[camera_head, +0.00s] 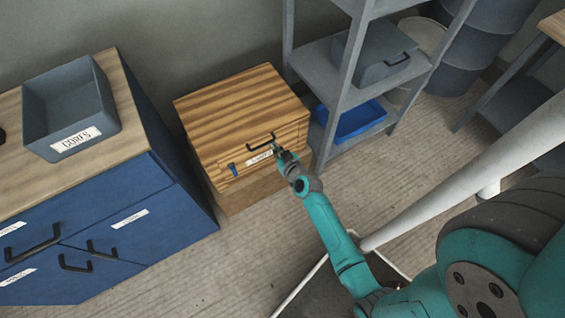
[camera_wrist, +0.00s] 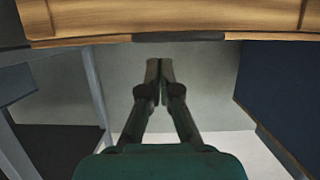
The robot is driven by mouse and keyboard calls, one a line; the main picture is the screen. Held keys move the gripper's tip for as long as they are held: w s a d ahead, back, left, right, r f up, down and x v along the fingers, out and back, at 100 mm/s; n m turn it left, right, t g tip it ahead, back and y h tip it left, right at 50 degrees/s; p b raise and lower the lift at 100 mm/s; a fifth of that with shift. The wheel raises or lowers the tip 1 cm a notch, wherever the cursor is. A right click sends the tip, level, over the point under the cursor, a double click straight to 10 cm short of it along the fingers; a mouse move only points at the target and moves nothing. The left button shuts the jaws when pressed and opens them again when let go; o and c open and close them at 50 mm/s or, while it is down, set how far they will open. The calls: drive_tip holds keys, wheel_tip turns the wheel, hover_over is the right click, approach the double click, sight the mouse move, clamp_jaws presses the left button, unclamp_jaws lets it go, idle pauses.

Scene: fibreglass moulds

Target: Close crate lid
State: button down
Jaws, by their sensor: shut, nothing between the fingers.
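The wooden crate (camera_head: 235,187) stands beyond the blue cabinet, with a striped wooden lid (camera_head: 238,98) lying over its top. The lid looks down and level; I cannot tell whether a thin gap is left under it. A dark handle (camera_head: 261,142) is at the lid's front edge, above a white label and a small blue latch (camera_head: 234,169). My gripper (camera_head: 278,150) is at the crate's front, close to the handle's right end. In the wrist view my gripper (camera_wrist: 160,68) is shut and empty, with a wooden edge (camera_wrist: 95,38) and dark strip across the top. Contact cannot be told.
A blue cabinet (camera_head: 120,222) with a grey CORES bin (camera_head: 72,108) on top stands at left. A grey shelf rack (camera_head: 345,62) holding a grey box and a blue tray (camera_head: 352,120) stands right of the crate. Floor in front of the crate is clear.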

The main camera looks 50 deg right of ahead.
drive_tip(key=shift+s+a+f, duration=0.2)
drive_tip(key=shift+s+f, duration=0.25)
drive_tip(key=shift+s, duration=0.3)
drive_tip(key=shift+s+a+f, duration=0.25)
drive_tip(key=shift+s+f, duration=0.2)
drive_tip(key=shift+s, duration=0.35)
drive_tip(key=shift+s+a+f, duration=0.2)
drive_tip(key=shift+s+f, duration=0.25)
drive_tip(key=shift+s, duration=0.3)
drive_tip(key=s+a+r+n, duration=0.1)
drive_tip(key=s+a+r, duration=0.4)
drive_tip(key=s, duration=0.5)
drive_tip(key=s+a+r, duration=0.4)
drive_tip(key=s+a, duration=0.3)
drive_tip(key=s, duration=0.3)
drive_tip(key=s+a+r+n+y, duration=0.1)
drive_tip(key=s+r, duration=0.4)
drive_tip(key=r, duration=0.5)
drive_tip(key=s+a+r+n+t+y, duration=0.1)
drive_tip(key=s+a+r, duration=0.3)
drive_tip(key=r, duration=0.5)
drive_tip(key=shift+s+a+r+y, duration=0.35)
drive_tip(key=shift+s+y, duration=0.55)
drive_tip(key=shift+s, duration=0.3)
